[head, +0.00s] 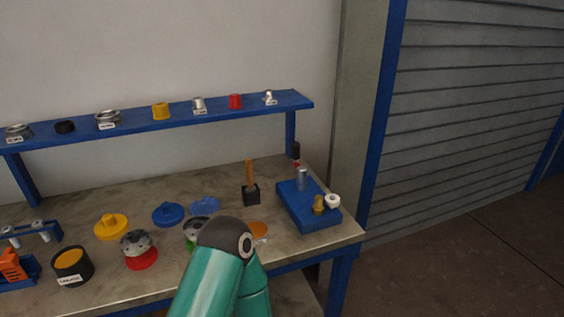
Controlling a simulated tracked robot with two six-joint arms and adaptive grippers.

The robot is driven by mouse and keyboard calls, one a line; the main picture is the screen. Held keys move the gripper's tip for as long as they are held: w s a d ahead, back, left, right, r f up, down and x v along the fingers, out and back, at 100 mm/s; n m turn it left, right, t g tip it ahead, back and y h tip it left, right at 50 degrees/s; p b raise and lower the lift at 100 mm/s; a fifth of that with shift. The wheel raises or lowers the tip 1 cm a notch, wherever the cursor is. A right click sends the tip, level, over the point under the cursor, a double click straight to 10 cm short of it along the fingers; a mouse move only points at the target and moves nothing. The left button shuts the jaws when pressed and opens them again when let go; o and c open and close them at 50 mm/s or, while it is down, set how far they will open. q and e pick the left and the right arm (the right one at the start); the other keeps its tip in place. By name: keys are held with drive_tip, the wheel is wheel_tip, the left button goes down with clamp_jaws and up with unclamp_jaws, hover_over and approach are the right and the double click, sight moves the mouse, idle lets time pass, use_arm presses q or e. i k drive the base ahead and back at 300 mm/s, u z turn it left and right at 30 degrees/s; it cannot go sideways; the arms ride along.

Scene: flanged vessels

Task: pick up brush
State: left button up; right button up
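The brush (250,176) appears to be the upright wooden handle in a small black base on the workbench, right of the middle. I cannot tell whether the black part is its bristles or a holder. It stands apart from the things around it, with nothing touching it. One of my teal arms reaches up from the bottom of the head view, its dark elbow in front of the bench and below the brush. No gripper fingers show in this view.
The workbench (150,292) holds a blue block with fittings (309,218), blue flanged discs (168,214), a yellow flanged part (110,226), a grey flange on red (139,249) and a labelled black tub (72,267). A blue shelf (230,112) with small parts spans the back.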

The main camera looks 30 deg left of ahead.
sight(249, 176)
drive_tip(key=z, duration=0.05)
drive_tip(key=i, duration=1.2)
drive_tip(key=u, duration=2.9)
